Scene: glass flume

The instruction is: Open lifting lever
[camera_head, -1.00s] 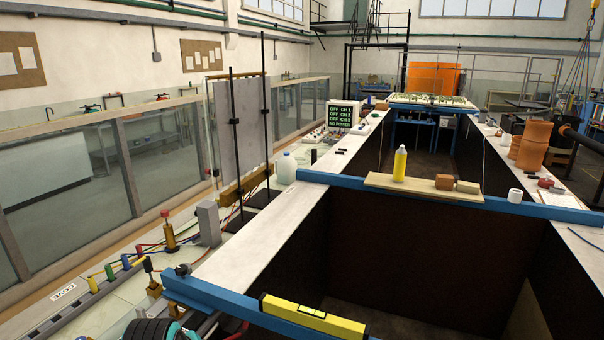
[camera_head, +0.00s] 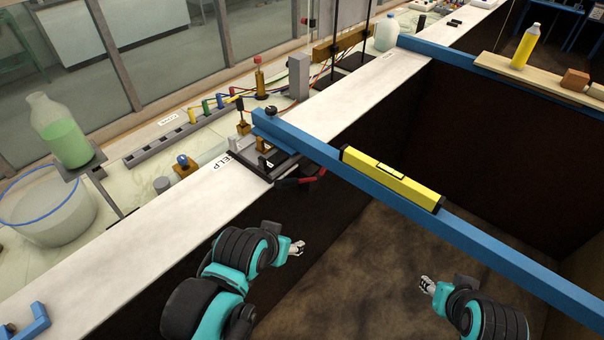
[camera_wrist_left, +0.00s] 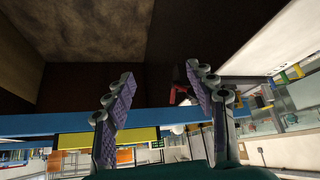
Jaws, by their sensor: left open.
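A small lever with dark red and black grips (camera_head: 299,181) juts over the flume from a black fitting (camera_head: 268,160) on the left rim, below the blue beam; I cannot tell for sure that this is the lifting lever. It also shows as a red shape in the left wrist view (camera_wrist_left: 178,94), between the fingers and apart from them, partly hidden by the right-hand finger. My left gripper (camera_head: 298,247) is in front of the lever; the wrist view shows its purple-padded fingers (camera_wrist_left: 163,85) open and empty. My right gripper (camera_head: 426,285) hangs over the flume, its jaws too small to read.
A blue beam (camera_head: 480,235) crosses the flume, carrying a yellow spirit level (camera_head: 392,180). The pale left rim (camera_head: 130,245) bears a blue bracket (camera_head: 27,325). A bottle of green liquid (camera_head: 62,135) and a bucket (camera_head: 45,207) stand beyond it. The flume interior around my grippers is open.

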